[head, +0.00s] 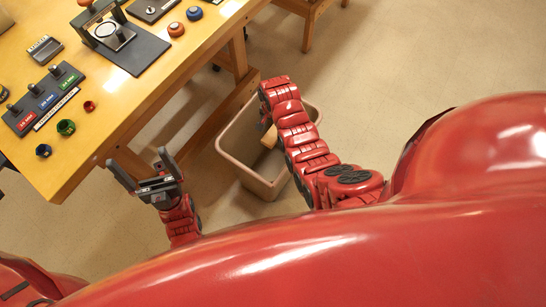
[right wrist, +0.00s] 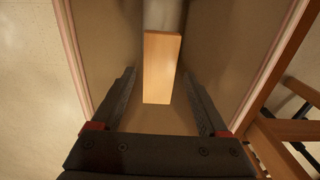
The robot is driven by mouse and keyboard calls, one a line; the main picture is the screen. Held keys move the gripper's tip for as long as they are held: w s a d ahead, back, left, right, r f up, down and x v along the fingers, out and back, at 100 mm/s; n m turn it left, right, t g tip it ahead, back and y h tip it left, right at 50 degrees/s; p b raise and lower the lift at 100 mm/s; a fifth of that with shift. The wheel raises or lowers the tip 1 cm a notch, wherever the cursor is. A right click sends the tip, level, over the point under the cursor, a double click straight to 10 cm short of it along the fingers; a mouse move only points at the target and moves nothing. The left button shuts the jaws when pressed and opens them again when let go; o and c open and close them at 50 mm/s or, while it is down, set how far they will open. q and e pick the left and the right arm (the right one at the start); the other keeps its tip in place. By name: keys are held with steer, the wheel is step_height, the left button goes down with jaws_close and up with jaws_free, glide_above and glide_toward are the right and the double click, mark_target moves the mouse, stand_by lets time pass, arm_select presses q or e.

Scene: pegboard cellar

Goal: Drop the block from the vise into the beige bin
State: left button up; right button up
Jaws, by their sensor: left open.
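The light wooden block (right wrist: 161,55) shows in the right wrist view inside the beige bin (right wrist: 108,45), beyond and between my right fingertips. My right gripper (right wrist: 158,76) is open, with a gap on each side of the block. In the head view my right arm reaches over the beige bin (head: 235,167) and hides that gripper; part of the block (head: 269,138) shows beside the arm. I cannot tell whether the block rests on the bin floor. My left gripper (head: 145,177) is open and empty beside the table's front edge. I cannot clearly identify the vise.
The wooden table (head: 120,108) holds a grey framed device (head: 128,50), a small grey ridged fixture (head: 45,48), a panel with coloured labels (head: 43,98) and several small knobs. Its legs stand close to the bin. Open floor (head: 390,60) lies to the right.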

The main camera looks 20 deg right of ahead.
steer(key=shift+o, duration=1.1)
step_height(320, 180, up, 17)
steer(key=p, duration=0.8)
steer(key=shift+r, duration=0.2)
steer(key=shift+w+f, duration=0.1)
